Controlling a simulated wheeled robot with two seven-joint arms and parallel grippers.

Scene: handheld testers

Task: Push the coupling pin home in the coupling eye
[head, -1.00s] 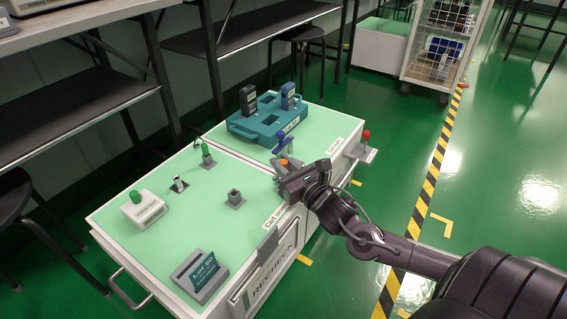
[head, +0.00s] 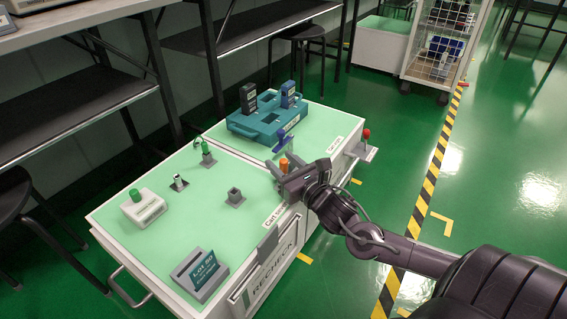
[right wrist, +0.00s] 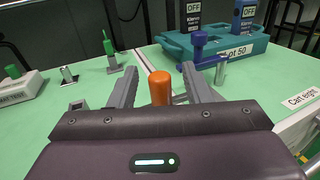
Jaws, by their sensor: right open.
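The coupling pin has an orange head (head: 284,165). It stands upright at the seam between the two carts, and its orange head (right wrist: 160,88) also shows in the right wrist view. My right gripper (head: 281,160) is open, with one finger on each side of the orange head. In the right wrist view gaps show between the head and both fingers of my gripper (right wrist: 160,86). The pin's shank and the coupling eye are mostly hidden behind the head and my gripper. I cannot tell how deep the pin sits. My left gripper is not in view.
A blue-topped post (right wrist: 199,45) stands just behind the orange head. Beyond it is a teal case (head: 262,122) with dark testers. A red-knobbed bracket (head: 366,136) sits at the far cart's right edge. The near cart top (head: 175,222) has several small fixtures with free room between.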

